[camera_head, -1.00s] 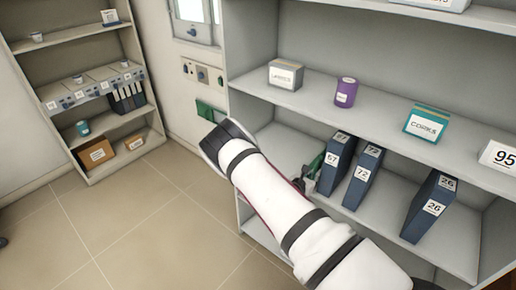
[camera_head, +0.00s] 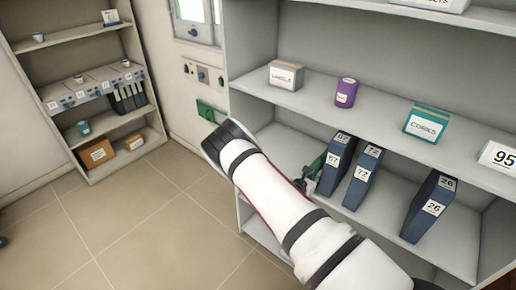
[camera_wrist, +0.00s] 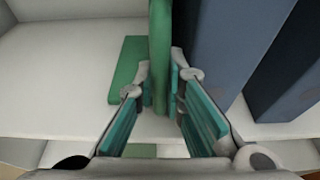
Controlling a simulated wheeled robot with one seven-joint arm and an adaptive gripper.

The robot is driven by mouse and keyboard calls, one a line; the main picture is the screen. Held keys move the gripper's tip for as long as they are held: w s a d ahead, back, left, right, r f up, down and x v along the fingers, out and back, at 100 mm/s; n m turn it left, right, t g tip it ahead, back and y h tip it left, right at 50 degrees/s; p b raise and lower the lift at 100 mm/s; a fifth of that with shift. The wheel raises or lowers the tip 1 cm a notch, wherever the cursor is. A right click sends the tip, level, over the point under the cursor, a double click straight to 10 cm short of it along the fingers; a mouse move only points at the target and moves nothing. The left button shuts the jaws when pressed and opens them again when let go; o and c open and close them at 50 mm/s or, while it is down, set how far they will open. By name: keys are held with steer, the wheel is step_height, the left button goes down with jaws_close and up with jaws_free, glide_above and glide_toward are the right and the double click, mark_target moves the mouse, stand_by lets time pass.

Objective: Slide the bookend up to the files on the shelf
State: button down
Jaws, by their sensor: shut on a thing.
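The green bookend (camera_wrist: 159,50) stands upright between the fingers of my gripper (camera_wrist: 158,95) in the wrist view, and its flat foot (camera_wrist: 127,72) lies on the shelf to the left. My gripper is shut on its upright plate. Blue files stand just to the right; the nearest is file 67 (camera_head: 335,165), with file 72 (camera_head: 363,178) beside it and file 26 (camera_head: 430,207) farther right. In the head view the bookend (camera_head: 316,165) is mostly hidden behind my arm, close to file 67. Whether it touches that file I cannot tell.
The shelf board (camera_head: 278,150) is bare left of the bookend. The shelf above holds a labels box (camera_head: 285,76), a purple can (camera_head: 345,92), a corks box (camera_head: 427,122) and a 95 sign (camera_head: 499,157). Another shelf unit (camera_head: 90,90) stands at the far left.

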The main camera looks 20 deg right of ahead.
steer(key=shift+s+d, duration=0.15)
steer(key=shift+s, duration=0.1)
stand_by(0.3)
steer(key=c, duration=1.4)
jaws_free()
steer(key=shift+c, duration=0.2)
steer(key=s+a, duration=0.5)
steer(key=a, duration=0.2)
steer(key=shift+a, duration=0.15)
